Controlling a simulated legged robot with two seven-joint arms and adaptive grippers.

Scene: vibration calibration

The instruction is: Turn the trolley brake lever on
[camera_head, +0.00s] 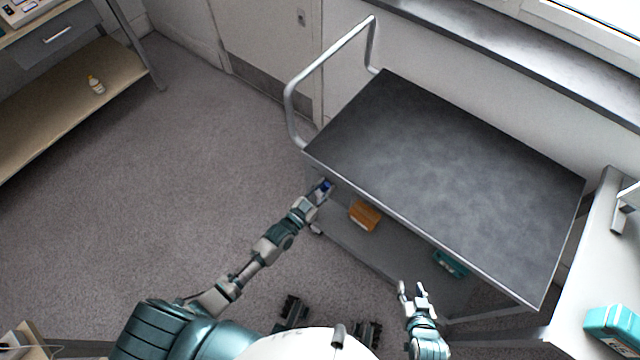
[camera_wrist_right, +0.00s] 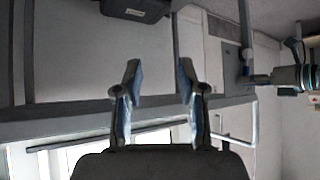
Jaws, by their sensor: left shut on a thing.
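The trolley has a dark grey top (camera_head: 440,170) and a silver push handle (camera_head: 330,55) at its left end. My left gripper (camera_head: 322,190) is at the trolley's near left corner, below the top's edge. It is shut on a small blue part, which I take to be the brake lever (camera_head: 326,186); the fingers hide much of it, so its angle cannot be told. In the right wrist view my left gripper (camera_wrist_right: 257,79) shows at the trolley's upright. My right gripper (camera_head: 411,289) is open and empty in front of the trolley; its two spread fingers also show in the right wrist view (camera_wrist_right: 159,88).
The trolley's lower shelf (camera_head: 365,243) holds an orange-brown box (camera_head: 364,215) and a teal case (camera_head: 450,263). A bench (camera_head: 580,270) with a teal item (camera_head: 612,325) stands at the right. A shelf unit with a small bottle (camera_head: 96,85) is at the left. The carpet (camera_head: 190,170) between is clear.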

